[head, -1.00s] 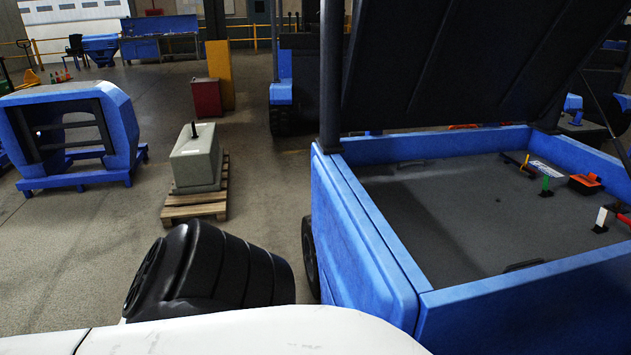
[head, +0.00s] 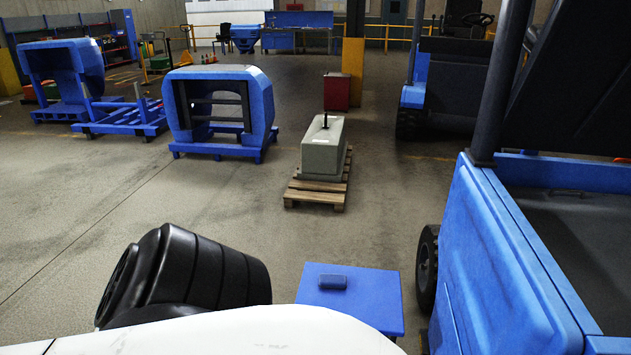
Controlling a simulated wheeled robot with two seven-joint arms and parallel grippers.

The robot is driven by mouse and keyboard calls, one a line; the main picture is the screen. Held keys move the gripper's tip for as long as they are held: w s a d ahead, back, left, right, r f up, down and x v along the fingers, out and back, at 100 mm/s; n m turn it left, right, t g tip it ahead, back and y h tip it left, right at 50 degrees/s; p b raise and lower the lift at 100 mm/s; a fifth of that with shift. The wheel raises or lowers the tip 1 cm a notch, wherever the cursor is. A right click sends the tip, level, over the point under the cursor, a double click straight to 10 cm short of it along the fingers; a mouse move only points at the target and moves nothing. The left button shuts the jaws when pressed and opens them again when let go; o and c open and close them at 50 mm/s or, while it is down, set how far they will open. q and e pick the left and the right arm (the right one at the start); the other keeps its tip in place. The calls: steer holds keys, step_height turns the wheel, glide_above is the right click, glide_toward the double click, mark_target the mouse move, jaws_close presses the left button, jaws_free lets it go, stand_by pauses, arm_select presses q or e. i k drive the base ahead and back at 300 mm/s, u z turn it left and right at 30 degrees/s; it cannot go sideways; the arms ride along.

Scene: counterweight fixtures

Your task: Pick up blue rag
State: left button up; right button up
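A small dark blue folded piece, which looks like the blue rag (head: 333,282), lies on the flat top of a bright blue box or stand (head: 378,305) at the bottom centre right of the head view. The front of the stand is partly hidden by a white part of my own body. Neither of my grippers shows in the head view, and nothing is touching the rag.
A blue vehicle (head: 505,275) with a black wheel stands close on the right. A grey counterweight block (head: 323,150) sits on a wooden pallet (head: 317,193) beyond the stand. Blue fixtures (head: 220,110) stand at the back left.

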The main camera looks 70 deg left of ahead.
mark_target(333, 281)
steer(key=k, duration=0.1)
steer(key=u, duration=2.15)
